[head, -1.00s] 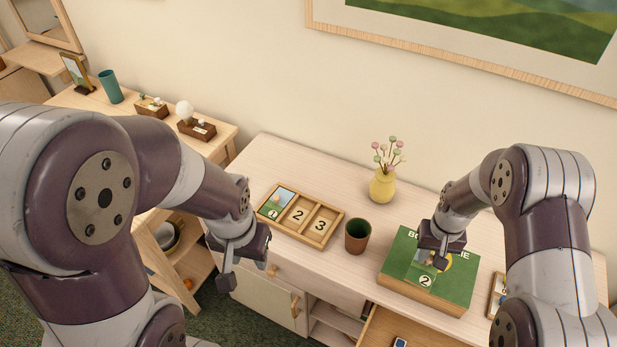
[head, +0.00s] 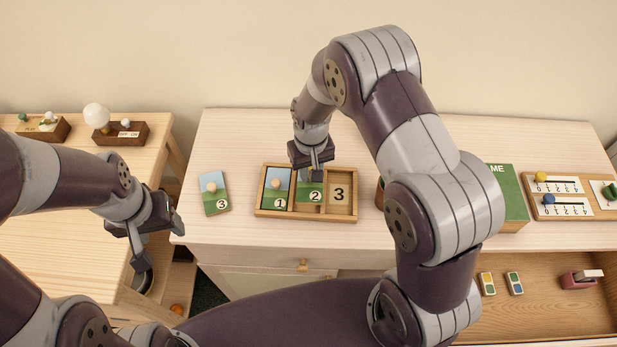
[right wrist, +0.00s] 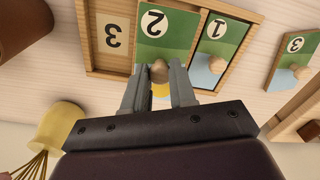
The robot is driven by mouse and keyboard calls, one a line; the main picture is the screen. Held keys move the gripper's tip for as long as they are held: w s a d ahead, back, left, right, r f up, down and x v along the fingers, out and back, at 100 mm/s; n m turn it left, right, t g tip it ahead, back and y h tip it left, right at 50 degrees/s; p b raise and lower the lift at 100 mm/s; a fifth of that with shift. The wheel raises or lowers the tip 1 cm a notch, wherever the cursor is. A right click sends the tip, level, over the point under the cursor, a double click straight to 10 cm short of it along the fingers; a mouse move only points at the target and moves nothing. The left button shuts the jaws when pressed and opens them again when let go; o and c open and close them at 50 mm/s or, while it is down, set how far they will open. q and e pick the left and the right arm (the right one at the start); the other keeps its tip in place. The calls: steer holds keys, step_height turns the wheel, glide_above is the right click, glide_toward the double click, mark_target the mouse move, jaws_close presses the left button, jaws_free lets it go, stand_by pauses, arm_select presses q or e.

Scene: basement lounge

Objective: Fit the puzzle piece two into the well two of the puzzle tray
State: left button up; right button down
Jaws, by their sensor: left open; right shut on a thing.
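Puzzle piece two (head: 309,192), a green and blue picture tile with a round knob, is at well two of the wooden puzzle tray (head: 305,217). My right gripper (head: 311,172) is shut on its knob. In the right wrist view piece two (right wrist: 168,30) looks larger than its neighbours and overlaps the dividers, so it seems held just above the well. The well's floor is hidden. Piece one (head: 277,188) sits in the left well. Well three (head: 339,193) is empty. My left gripper (head: 143,232) is open and empty, left of the cabinet.
Puzzle piece three (head: 214,192) lies on the cabinet top left of the tray. A green box (head: 508,195) and a counting board (head: 560,205) stand at the right. An open drawer (head: 540,310) juts out below. A yellow vase (right wrist: 62,125) is near my right gripper.

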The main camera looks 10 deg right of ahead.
mark_target(309, 182)
steer(key=f, duration=0.2)
steer(key=a+f, duration=0.1)
steer(key=f, duration=0.1)
steer(key=shift+w+p, duration=0.1)
steer(key=shift+p, duration=0.3)
steer(key=shift+d+f, duration=0.2)
steer(key=shift+f, duration=0.1)
steer(key=c, duration=0.9)
jaws_free()
steer(key=shift+r, duration=0.1)
steer(key=r, duration=0.4)
steer(key=r+b, duration=0.1)
steer(key=r, duration=0.7)
steer(key=shift+s+d+r+b, duration=0.2)
steer(key=shift+s+b, duration=0.1)
steer(key=shift+b, duration=0.1)
steer(key=shift+m+t, duration=0.3)
steer(key=shift+t, duration=0.4)
steer(key=s+d+r, duration=0.1)
steer(key=s, duration=0.3)
steer(key=s+d+r, duration=0.2)
steer(key=s, duration=0.2)
steer(key=s+d+r, duration=0.1)
steer(key=s+d, duration=0.1)
steer(key=s, duration=0.3)
steer(key=shift+s+d+r, duration=0.1)
steer(key=shift+d+r, duration=0.05)
steer(key=shift+r, duration=0.05)
